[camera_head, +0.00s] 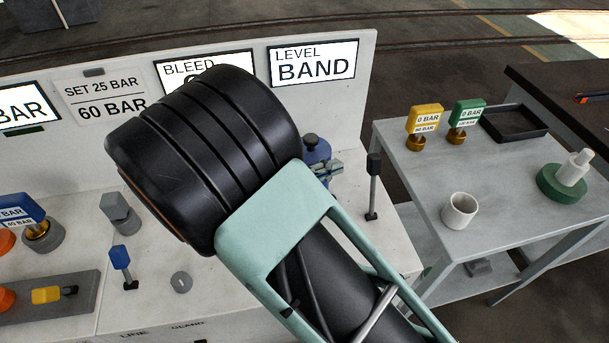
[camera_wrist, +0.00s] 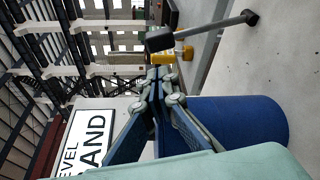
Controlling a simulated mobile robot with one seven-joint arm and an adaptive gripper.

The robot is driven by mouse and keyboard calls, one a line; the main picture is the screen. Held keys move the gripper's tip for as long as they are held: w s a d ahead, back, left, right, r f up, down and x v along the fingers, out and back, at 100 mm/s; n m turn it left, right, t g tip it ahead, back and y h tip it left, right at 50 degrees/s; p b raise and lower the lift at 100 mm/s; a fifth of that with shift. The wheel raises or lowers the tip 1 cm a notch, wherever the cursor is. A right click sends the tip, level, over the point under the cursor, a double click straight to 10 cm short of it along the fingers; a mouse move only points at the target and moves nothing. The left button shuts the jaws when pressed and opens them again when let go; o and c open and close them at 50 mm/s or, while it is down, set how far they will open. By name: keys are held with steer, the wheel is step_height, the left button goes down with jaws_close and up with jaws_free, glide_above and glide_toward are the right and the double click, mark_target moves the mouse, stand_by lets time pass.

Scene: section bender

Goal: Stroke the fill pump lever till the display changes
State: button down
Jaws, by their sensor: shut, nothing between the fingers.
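A lever with a black block head (camera_head: 374,165) on a thin rod stands upright at the right end of the bench. No label shows that it is the fill pump lever. It also shows in the wrist view (camera_wrist: 172,38), just beyond my fingertips. My gripper (camera_head: 338,167) is shut and empty, left of the lever head with a small gap in the head view. Its closed fingers show in the wrist view (camera_wrist: 157,76). The display panel (camera_head: 312,63) reads LEVEL BAND. A BLEED panel (camera_head: 190,67) is partly hidden by my arm.
A blue cylinder (camera_wrist: 245,120) stands close beside my fingers. A shorter blue-headed lever (camera_head: 120,257) stands at the bench's left.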

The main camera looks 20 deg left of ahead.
mark_target(373, 188)
steer(key=x, duration=0.6)
steer(key=shift+w+d, duration=0.25)
steer(key=shift+w, duration=0.1)
steer(key=shift+f, duration=0.1)
